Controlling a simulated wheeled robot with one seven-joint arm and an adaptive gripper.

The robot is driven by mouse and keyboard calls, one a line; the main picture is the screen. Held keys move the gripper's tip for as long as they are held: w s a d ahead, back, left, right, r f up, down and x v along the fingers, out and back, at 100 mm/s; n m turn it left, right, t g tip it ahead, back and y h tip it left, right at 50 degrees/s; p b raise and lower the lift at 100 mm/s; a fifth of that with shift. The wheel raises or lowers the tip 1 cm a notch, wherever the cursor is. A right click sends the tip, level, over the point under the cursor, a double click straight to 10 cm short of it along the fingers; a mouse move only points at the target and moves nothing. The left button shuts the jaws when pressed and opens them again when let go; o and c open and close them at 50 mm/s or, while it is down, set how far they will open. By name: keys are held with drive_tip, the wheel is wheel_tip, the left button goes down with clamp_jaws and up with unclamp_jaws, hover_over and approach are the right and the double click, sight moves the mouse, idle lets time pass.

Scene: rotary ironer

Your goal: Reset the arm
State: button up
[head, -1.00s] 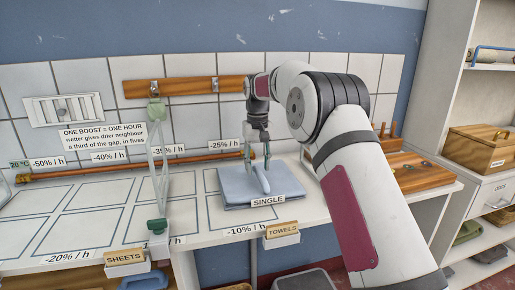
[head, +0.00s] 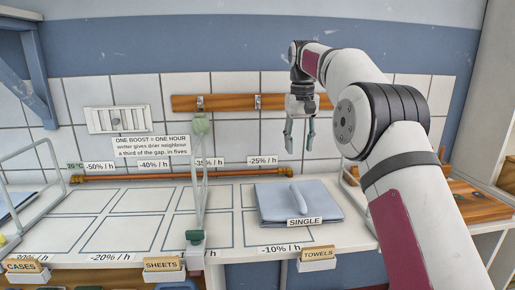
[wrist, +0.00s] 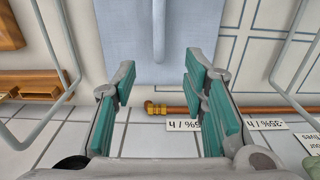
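My gripper (head: 299,134) hangs in the air above and behind the folded blue cloth, near the tiled wall. Its two teal-padded fingers are apart with nothing between them; they also show apart in the wrist view (wrist: 168,100). The folded blue cloth (head: 270,203) lies flat on the white worktop at the right, with a pale blue handle-like piece (head: 299,195) on top and a SINGLE label (head: 304,222) at its front edge. In the wrist view the cloth (wrist: 190,40) lies beyond the fingertips.
A wire frame with green ends (head: 200,180) stands left of the cloth. A copper rail (head: 150,177) runs along the wall under a wooden hook board (head: 230,103). TOWELS (head: 318,255) and SHEETS (head: 163,265) boxes line the front edge. Outlined worktop cells (head: 140,201) are bare.

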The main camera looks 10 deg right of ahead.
drive_tip(key=s+r+t+p, duration=0.1)
drive_tip(key=s+r+p, duration=0.1)
drive_tip(key=s+r, duration=0.45)
drive_tip(key=s+r+p, duration=0.2)
drive_tip(key=s+r, duration=0.1)
drive_tip(key=s, duration=0.6)
drive_tip(key=s+r+t+p, duration=0.1)
drive_tip(key=s+r, duration=0.3)
drive_tip(key=s, duration=0.4)
drive_tip(key=s+f+t+p, duration=0.1)
drive_tip(key=s+f, duration=0.3)
drive_tip(key=s, duration=0.9)
drive_tip(key=s+f+t+p, duration=0.1)
drive_tip(key=s+f+p, duration=0.3)
drive_tip(key=s, duration=0.9)
drive_tip(key=shift+s+f, duration=0.3)
drive_tip(key=shift+s, duration=0.05)
drive_tip(key=shift+d, duration=0.1)
